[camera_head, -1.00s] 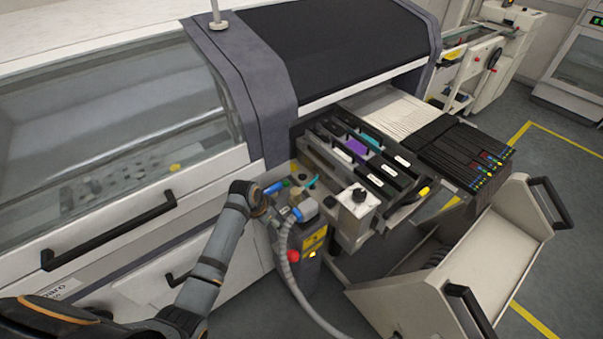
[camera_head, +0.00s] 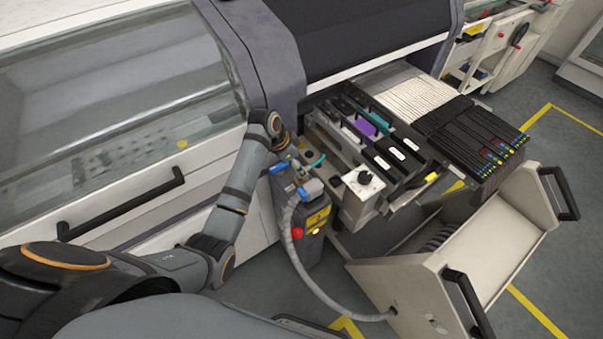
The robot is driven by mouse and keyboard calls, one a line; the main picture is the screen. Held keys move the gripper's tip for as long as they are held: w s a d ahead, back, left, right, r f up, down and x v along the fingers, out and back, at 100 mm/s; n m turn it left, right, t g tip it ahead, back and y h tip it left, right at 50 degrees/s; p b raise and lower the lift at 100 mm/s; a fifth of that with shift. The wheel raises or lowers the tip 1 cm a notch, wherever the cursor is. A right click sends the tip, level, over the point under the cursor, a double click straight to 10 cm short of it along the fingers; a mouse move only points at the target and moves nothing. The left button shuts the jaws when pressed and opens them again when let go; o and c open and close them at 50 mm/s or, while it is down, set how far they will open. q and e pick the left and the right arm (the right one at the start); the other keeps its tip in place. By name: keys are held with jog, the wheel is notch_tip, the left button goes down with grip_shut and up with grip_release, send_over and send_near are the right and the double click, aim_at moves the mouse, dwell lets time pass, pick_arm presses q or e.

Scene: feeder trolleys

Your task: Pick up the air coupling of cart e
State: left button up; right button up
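A grey ribbed hose (camera_head: 287,236) runs from the white cart (camera_head: 398,290) up to a dark connector unit (camera_head: 314,232) with a yellow label and a red button. I cannot tell which of these small parts is the air coupling, and no cart letter is readable. My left arm reaches in from the left, and its gripper end (camera_head: 287,151) is just above and behind the blue fittings. Its fingers are too small and partly hidden to read. My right gripper is out of view.
The machine's grey column (camera_head: 262,62) stands close behind my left wrist. A feeder bank (camera_head: 385,150) with black and purple modules lies to the right of the unit. The cart's black handles (camera_head: 468,303) stick out at lower right. Grey floor is open beyond the cart.

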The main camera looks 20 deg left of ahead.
pick_arm(q)
jog(key=x, duration=0.2)
jog(key=p+x, duration=0.1)
jog(key=x, duration=0.1)
jog(key=shift+w+a+f, duration=0.1)
jog(key=shift+a+f, duration=0.05)
jog(key=shift+f, duration=0.25)
grip_shut()
